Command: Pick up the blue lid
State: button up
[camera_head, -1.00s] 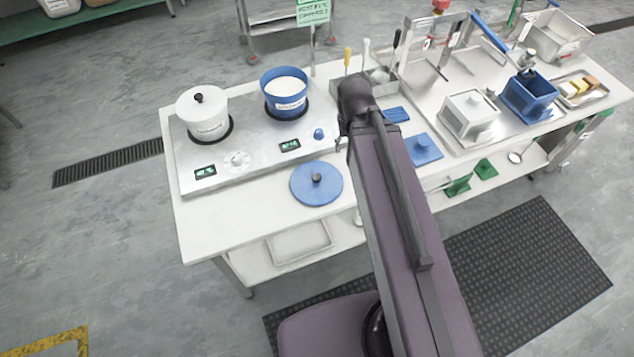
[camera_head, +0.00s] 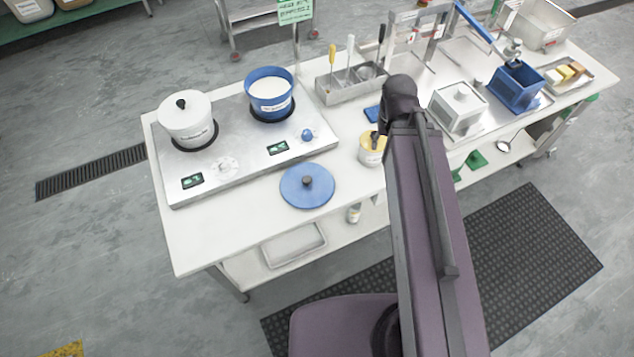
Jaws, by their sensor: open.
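A round blue lid (camera_head: 307,194) with a dark knob lies flat on the white table, in front of the hot plate unit. It is in full view and nothing touches it from above. A blue pot (camera_head: 270,95) with white contents stands uncovered on the rear right plate. My arm rises from the bottom of the view, to the right of the round lid, and bends at a dark joint. My gripper is hidden behind the arm, so I cannot see its fingers.
A white lidded pot (camera_head: 186,122) stands on the left plate. A small cream jar (camera_head: 371,154) stands right of the round lid, beside my arm. A utensil tray (camera_head: 340,90) stands behind. White (camera_head: 458,108) and blue (camera_head: 516,88) square containers stand right. Table left of the lid is clear.

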aim_at(305, 185)
jog(key=z, duration=0.15)
jog(key=k, duration=1.95)
jog(key=u, duration=0.4)
jog(key=i, duration=1.05)
